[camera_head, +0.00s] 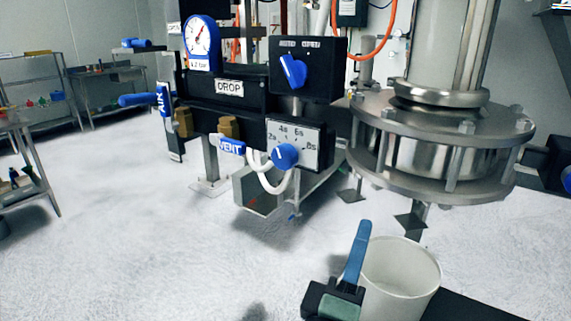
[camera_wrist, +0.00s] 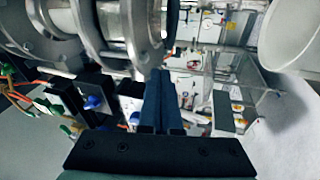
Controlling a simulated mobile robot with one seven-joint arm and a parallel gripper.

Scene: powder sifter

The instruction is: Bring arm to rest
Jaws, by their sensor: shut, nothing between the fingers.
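My gripper (camera_head: 364,226) is at the lower middle of the head view, with its blue fingers pointing up and pressed together. It is empty. In the wrist view its two blue fingers (camera_wrist: 160,74) lie side by side with nothing between them. A white bucket (camera_head: 412,278) stands right behind and to the right of the fingers in the head view; I cannot tell whether they touch it. In the wrist view a white rounded bucket (camera_wrist: 295,35) shows at the upper right, apart from the fingers.
The steel sifter flange (camera_head: 440,130) hangs above and behind the bucket. A control panel with a gauge (camera_head: 201,40), a blue selector knob (camera_head: 292,70), a timer dial (camera_head: 285,156) and a VENT lever (camera_head: 231,146) stands left of it. The floor (camera_head: 130,240) at left is clear.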

